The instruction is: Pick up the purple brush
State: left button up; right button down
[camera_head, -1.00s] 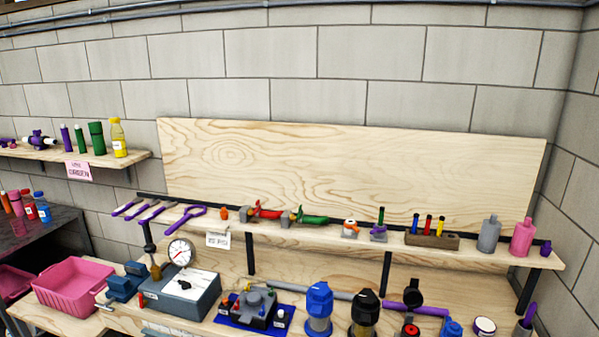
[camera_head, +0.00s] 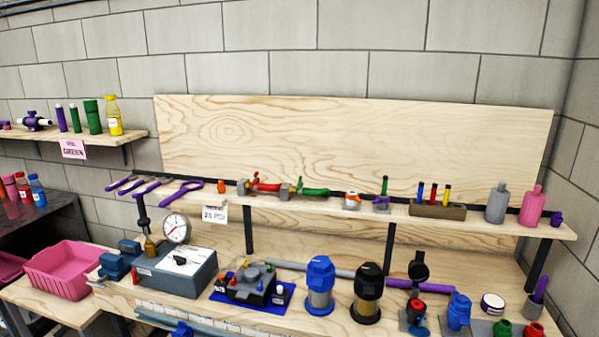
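A slim purple item (camera_head: 541,287), which looks like the purple brush, stands tilted in a small grey cup (camera_head: 534,306) at the right end of the workbench. Its lower end is hidden inside the cup. Several purple-handled tools (camera_head: 150,188) lie at the left end of the wooden shelf, with a larger purple ring-ended wrench (camera_head: 182,190) beside them. Neither of my grippers is in view.
The narrow shelf (camera_head: 330,205) above the bench holds pliers, markers and bottles. A blue-topped filter (camera_head: 320,285), a black-topped filter (camera_head: 366,292) and a round tin (camera_head: 493,304) stand on the bench. A pink bin (camera_head: 68,268) is at the left.

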aim_at(544, 282)
jog(key=i+l+z, duration=0.1)
jog(key=z, duration=0.4)
jog(key=i+z, duration=0.1)
jog(key=z, duration=0.4)
jog(key=i+z, duration=0.1)
jog(key=z, duration=0.4)
